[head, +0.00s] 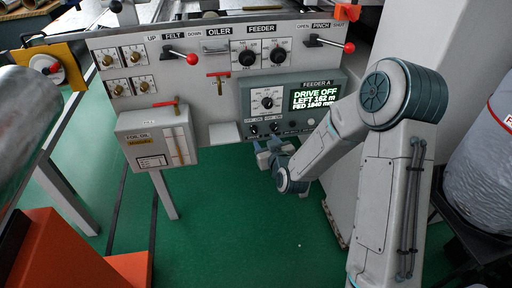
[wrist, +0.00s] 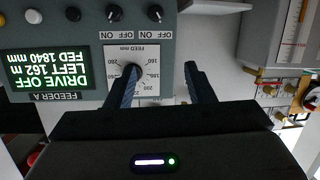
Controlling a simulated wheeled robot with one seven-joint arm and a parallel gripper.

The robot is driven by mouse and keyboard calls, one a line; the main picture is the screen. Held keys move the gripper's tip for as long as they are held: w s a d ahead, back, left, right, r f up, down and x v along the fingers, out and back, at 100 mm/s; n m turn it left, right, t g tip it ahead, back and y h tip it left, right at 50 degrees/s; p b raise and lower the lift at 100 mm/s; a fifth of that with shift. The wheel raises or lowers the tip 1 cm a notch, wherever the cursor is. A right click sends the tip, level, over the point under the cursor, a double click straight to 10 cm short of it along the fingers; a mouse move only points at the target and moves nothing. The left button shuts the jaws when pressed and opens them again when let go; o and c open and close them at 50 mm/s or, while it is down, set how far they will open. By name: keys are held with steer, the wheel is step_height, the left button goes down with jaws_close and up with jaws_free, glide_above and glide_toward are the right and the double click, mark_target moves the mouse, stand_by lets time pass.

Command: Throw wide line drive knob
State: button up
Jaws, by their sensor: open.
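The Feeder A box (head: 323,87) hangs on the front panel, its screen (head: 315,97) reading "DRIVE OFF, LEFT 162 m, FED 1840 mm". Two small black knobs, the left one (head: 253,129) and the right one (head: 274,127), sit low on it, marked ON and OFF. Upside down in the wrist view are the same knobs (wrist: 155,13) (wrist: 115,14). I cannot read which is the wide line drive. My gripper (head: 267,149) is open and empty below them; its fingers (wrist: 160,72) stand apart, overlapping the FEED mm dial (wrist: 141,77) in the wrist view.
The FEED dial (head: 266,98) sits above the knobs. Red-ended levers (head: 191,59) (head: 348,47) stick out higher up. An oil box (head: 157,137) hangs to the left. The green floor (head: 225,225) below is clear. A wrapped drum (head: 480,165) stands at right.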

mark_target(255, 132)
step_height(255, 132, down, 8)
steer(key=a+m+t+b, duration=0.1)
steer(key=m+t+b, duration=0.1)
steer(key=t+b, duration=0.15)
steer(key=x, duration=0.4)
steer(key=b+x, duration=0.1)
steer(key=x, duration=0.9)
steer(key=shift+w+d+f, duration=0.1)
steer(key=shift+w+f, duration=0.1)
steer(key=shift+f, duration=0.15)
steer(key=c, duration=1)
